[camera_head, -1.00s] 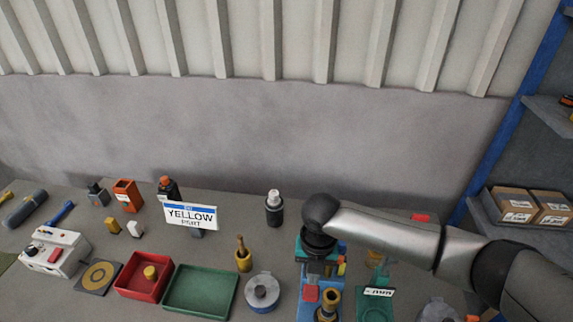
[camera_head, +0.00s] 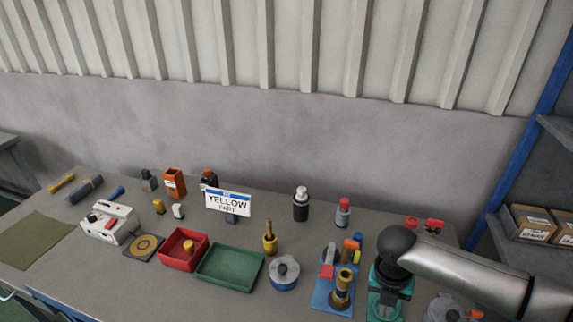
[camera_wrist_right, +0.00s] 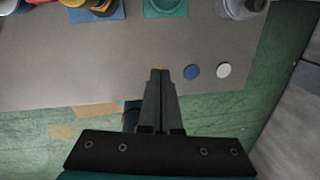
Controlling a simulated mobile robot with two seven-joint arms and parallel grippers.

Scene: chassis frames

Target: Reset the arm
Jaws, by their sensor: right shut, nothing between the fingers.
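My right arm (camera_head: 465,270) comes in from the right in the head view, with its dark round wrist joint over the right part of the workbench. My right gripper (camera_head: 389,290) hangs below that joint and partly covers a green item behind it. In the right wrist view the fingers of my right gripper (camera_wrist_right: 159,75) are together, with nothing between them. They show against the bench top near its front edge. My left arm and gripper are not in view.
Blue (camera_wrist_right: 191,72) and white (camera_wrist_right: 224,70) discs lie right of the fingers. Shelves with boxes (camera_head: 530,224) stand at right.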

